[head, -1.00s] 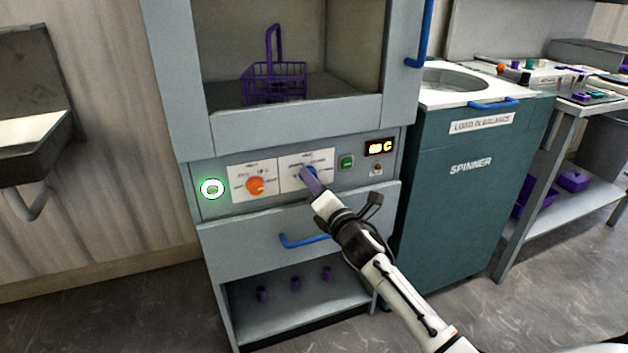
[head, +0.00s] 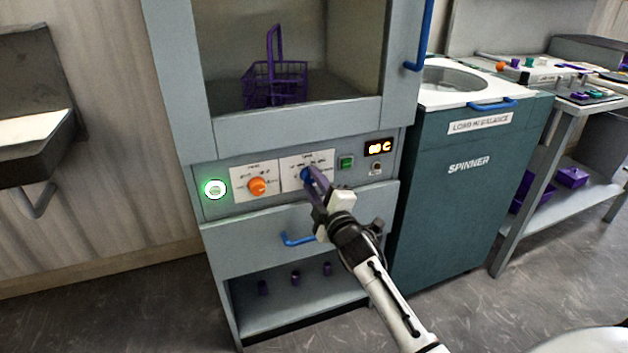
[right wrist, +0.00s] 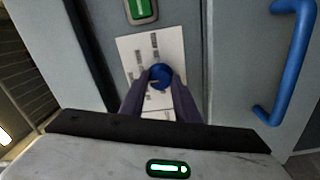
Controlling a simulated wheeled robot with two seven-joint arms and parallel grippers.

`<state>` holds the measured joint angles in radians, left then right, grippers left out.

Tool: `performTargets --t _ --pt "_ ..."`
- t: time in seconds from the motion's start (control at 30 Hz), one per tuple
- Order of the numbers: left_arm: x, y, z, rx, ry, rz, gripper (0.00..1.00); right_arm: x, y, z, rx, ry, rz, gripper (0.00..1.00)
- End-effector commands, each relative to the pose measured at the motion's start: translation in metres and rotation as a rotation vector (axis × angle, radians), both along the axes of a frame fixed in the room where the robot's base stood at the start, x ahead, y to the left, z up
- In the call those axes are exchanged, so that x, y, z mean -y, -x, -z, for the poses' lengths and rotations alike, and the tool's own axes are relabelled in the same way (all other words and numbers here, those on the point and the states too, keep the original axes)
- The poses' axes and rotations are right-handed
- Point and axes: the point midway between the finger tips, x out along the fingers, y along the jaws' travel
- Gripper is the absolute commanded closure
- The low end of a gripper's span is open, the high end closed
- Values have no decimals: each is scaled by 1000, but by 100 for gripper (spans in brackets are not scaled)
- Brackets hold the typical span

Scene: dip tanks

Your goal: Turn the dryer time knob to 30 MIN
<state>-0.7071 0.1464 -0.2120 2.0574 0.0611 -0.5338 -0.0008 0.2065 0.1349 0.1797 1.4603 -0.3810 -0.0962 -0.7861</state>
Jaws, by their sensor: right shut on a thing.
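The dryer's control panel has a blue knob (head: 305,174) on a white label plate (head: 292,180). An orange knob (head: 257,186) sits on another white plate to its left. My right gripper (head: 312,178) reaches the panel from the lower right and is shut on the blue knob. In the right wrist view the blue knob (right wrist: 160,75) shows between the two purple fingers (right wrist: 160,92), with the label plate (right wrist: 150,47) around it. The plate's print is too small to read, and I cannot tell the knob's setting. My left gripper is not in view.
A green button (head: 346,162) and a lit amber display (head: 379,147) are right of the knob. A blue drawer handle (head: 299,239) is just below my gripper. A purple basket (head: 275,84) stands in the chamber above. The spinner (head: 468,195) stands close on the right.

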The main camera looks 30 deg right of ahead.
Motion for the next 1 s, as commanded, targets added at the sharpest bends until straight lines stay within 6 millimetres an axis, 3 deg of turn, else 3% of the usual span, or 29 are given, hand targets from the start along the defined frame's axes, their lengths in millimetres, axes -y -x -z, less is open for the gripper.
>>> performTargets --t 1.0 --pt "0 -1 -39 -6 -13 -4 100 -1 0 -2 224 -941 1 94"
